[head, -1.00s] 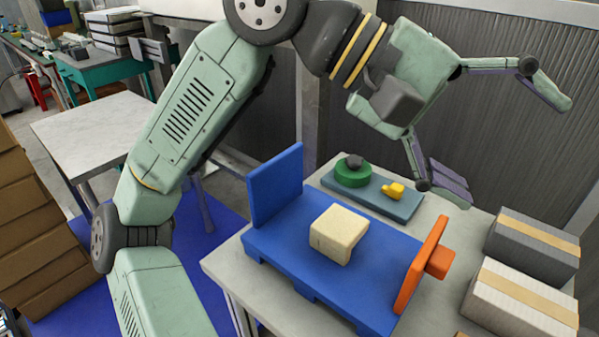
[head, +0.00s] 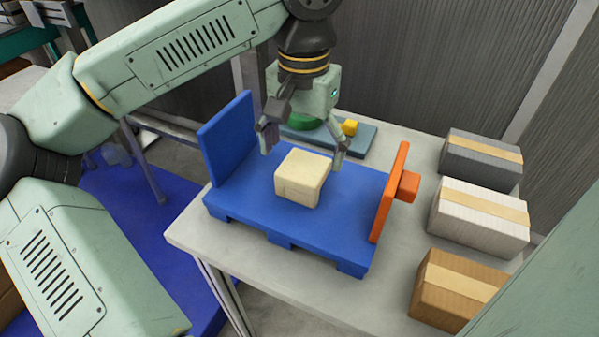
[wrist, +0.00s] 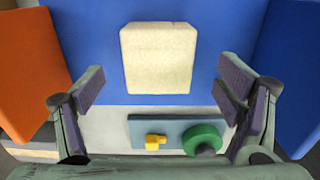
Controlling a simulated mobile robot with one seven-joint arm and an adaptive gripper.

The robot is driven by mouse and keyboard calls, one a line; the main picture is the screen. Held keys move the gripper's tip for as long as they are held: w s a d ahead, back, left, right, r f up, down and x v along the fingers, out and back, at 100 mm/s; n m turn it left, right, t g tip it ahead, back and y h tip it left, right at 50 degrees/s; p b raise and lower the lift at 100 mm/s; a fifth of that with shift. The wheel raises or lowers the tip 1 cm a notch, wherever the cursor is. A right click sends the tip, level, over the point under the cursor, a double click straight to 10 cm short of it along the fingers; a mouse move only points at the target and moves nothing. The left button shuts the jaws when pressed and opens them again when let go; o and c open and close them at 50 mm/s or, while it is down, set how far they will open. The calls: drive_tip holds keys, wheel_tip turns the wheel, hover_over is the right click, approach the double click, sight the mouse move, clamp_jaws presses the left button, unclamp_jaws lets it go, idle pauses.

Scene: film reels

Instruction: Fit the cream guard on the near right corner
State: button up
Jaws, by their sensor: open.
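The cream guard (head: 301,180) is a block-like piece with rounded edges. It rests on the middle of the blue base (head: 245,212), between an upright blue panel (head: 228,140) at left and an upright orange plate (head: 389,192) at right. In the wrist view the cream guard (wrist: 158,57) lies ahead of the fingers, near the middle. My gripper (head: 303,148) is open and empty, just beyond the guard's far side. Its fingers are spread wider than the guard and appear apart from it. The guard's underside is hidden.
A blue-grey tray (head: 365,137) behind the base holds a green round piece (wrist: 203,138) and a yellow piece (head: 349,127). Dark grey (head: 481,160), white (head: 480,216) and brown (head: 455,290) boxes line the right side. The grey table (head: 320,287) is bare in front of the base.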

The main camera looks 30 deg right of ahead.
sight(303, 167)
wheel_tip(303, 167, down, 5)
drive_tip(key=shift+s+f+p, duration=0.1)
drive_tip(key=shift+s+p, duration=0.05)
drive_tip(key=shift+p, duration=0.45)
drive_tip(key=shift+a, duration=0.1)
drive_tip(key=shift+c, duration=0.2)
drive_tip(key=c, duration=1.3)
drive_tip(key=shift+r, duration=0.2)
drive_tip(key=shift+r+b, duration=0.3)
drive_tip(key=shift+r, duration=0.3)
drive_tip(key=shift+s+r+b, duration=0.15)
drive_tip(key=shift+r+b, duration=0.05)
drive_tip(key=shift+r, duration=0.3)
drive_tip(key=shift+s+r+b, duration=0.15)
drive_tip(key=shift+r+b, duration=0.05)
drive_tip(key=shift+r, duration=0.3)
drive_tip(key=s+a+b, duration=0.1)
drive_tip(key=s, duration=0.4)
drive_tip(key=s+a+r+b, duration=0.1)
drive_tip(key=s+a, duration=0.1)
drive_tip(key=s, duration=0.3)
drive_tip(key=s+a+b, duration=0.1)
drive_tip(key=s, duration=0.3)
drive_tip(key=shift+s+a+r, duration=0.2)
drive_tip(key=shift+s+r, duration=0.1)
drive_tip(key=shift+s, duration=0.1)
